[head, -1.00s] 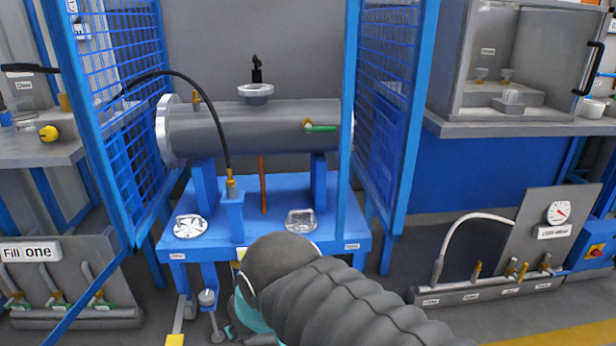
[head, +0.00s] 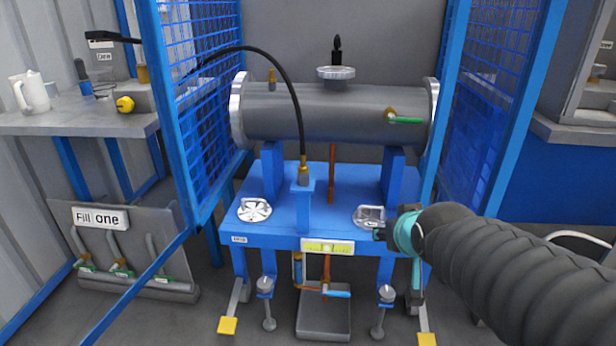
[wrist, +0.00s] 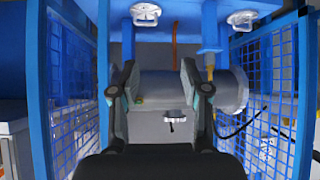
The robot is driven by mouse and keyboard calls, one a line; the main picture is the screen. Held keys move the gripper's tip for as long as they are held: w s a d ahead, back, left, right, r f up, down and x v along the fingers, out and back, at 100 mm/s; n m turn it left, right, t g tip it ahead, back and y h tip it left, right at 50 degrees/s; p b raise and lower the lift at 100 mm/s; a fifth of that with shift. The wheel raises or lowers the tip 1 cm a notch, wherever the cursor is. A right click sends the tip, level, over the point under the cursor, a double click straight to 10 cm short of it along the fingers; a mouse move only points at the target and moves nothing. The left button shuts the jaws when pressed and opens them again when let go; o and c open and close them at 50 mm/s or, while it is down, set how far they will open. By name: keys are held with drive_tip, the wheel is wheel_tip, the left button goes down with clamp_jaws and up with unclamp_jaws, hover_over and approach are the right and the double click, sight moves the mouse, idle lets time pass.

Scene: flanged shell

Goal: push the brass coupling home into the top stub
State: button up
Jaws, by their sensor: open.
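The brass coupling (head: 304,175) is on the end of a black hose (head: 292,100) and sits upright on a blue post (head: 304,205) at the front of the blue stand. The top stub, a small brass fitting (head: 271,76), stands on the upper left of the grey shell (head: 340,112); the coupling is apart from it. My gripper (head: 380,234) is at the stand's front right edge, away from both. The wrist view, seemingly upside down, shows my gripper (wrist: 159,75) open and empty, with the coupling (wrist: 210,68) beyond it to the right.
Blue mesh guards (head: 200,120) flank the stand on both sides. A green-handled valve (head: 404,119) sticks out of the shell's front. A side bench (head: 80,123) is at left.

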drive_tip(key=w+a+f+n+t+y+b, duration=0.1)
drive_tip(key=w+a+t, duration=0.15)
drive_tip(key=w, duration=0.35)
drive_tip(key=w+a+f+t+y+b, duration=0.1)
drive_tip(key=w+a, duration=0.2)
drive_tip(key=w, duration=0.3)
drive_tip(key=n+t+y+b, duration=0.2)
drive_tip(key=t+y, duration=0.1)
drive_tip(key=y, duration=0.1)
approach(304, 163)
drive_tip(key=x, duration=0.3)
drive_tip(key=p+x, duration=0.1)
drive_tip(key=x, duration=0.1)
drive_tip(key=shift+w+a+f, duration=0.2)
drive_tip(key=shift+f, duration=0.15)
drive_tip(key=shift+r+p+x, duration=0.15)
drive_tip(key=shift+p+x, duration=0.1)
drive_tip(key=shift+x, duration=1.1)
drive_tip(key=shift+r+p+x, duration=0.1)
drive_tip(key=shift+p+x, duration=0.1)
drive_tip(key=shift+x, duration=1.15)
drive_tip(key=shift+d, duration=0.1)
clamp_jaws()
